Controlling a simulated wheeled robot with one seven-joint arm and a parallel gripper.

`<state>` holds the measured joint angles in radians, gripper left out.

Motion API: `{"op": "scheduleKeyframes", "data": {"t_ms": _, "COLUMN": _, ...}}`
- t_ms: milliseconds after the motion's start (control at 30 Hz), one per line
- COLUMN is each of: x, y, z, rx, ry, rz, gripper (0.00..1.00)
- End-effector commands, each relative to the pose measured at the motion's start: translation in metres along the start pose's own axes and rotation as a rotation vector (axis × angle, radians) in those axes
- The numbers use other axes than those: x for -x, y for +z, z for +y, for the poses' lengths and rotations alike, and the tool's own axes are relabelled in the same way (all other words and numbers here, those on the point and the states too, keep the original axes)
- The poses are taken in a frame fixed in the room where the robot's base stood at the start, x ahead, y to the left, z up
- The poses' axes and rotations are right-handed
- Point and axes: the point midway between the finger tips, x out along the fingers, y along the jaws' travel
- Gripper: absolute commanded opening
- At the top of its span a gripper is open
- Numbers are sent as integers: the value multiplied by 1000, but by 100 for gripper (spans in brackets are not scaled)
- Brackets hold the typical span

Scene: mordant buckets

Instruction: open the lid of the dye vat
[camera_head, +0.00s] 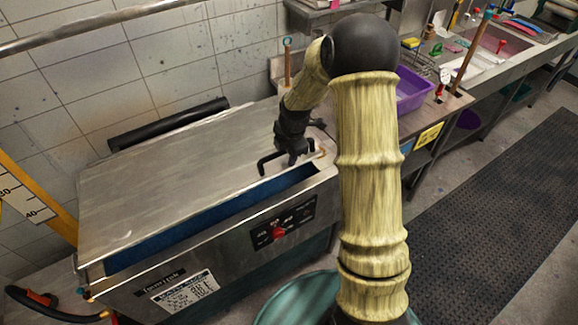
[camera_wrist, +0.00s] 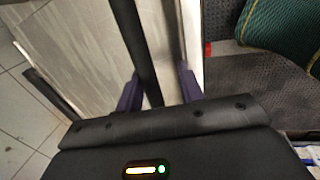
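The dye vat (camera_head: 215,262) is a steel box with a red knob on its front, at the left of the head view. Its flat grey lid (camera_head: 165,175) lies over the top, with a blue strip along the front edge. A black bar handle (camera_head: 268,160) sits near the lid's front right; in the wrist view the bar (camera_wrist: 136,45) runs between my fingers. My gripper (camera_head: 291,155) is low over the lid at the handle. Its two dark purple fingers (camera_wrist: 160,92) stand apart on either side of the bar, with a gap at the right finger.
A black roll-like bar (camera_head: 168,124) lies along the lid's back edge by the tiled wall. A teal tub (camera_head: 300,300) stands on the floor before the vat, partly behind my arm. A counter with a purple basin (camera_head: 414,90) is to the right. The floor mat (camera_head: 500,215) is clear.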

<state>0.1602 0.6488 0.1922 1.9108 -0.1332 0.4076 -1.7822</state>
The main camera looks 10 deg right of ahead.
Motion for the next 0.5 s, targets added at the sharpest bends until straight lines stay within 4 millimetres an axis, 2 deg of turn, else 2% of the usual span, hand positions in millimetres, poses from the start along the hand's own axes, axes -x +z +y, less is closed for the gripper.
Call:
{"op": "scheduleKeyframes", "data": {"t_ms": 33, "x": -11, "y": 0, "z": -5, "rx": 0, "ry": -1, "rz": 0, "gripper": 38}}
{"op": "scheduleKeyframes", "data": {"t_ms": 167, "x": -21, "y": 0, "z": -10, "rx": 2, "ry": -1, "rz": 0, "gripper": 38}}
{"op": "scheduleKeyframes", "data": {"t_ms": 500, "x": -23, "y": 0, "z": -12, "rx": 1, "ry": 0, "rz": 0, "gripper": 38}}
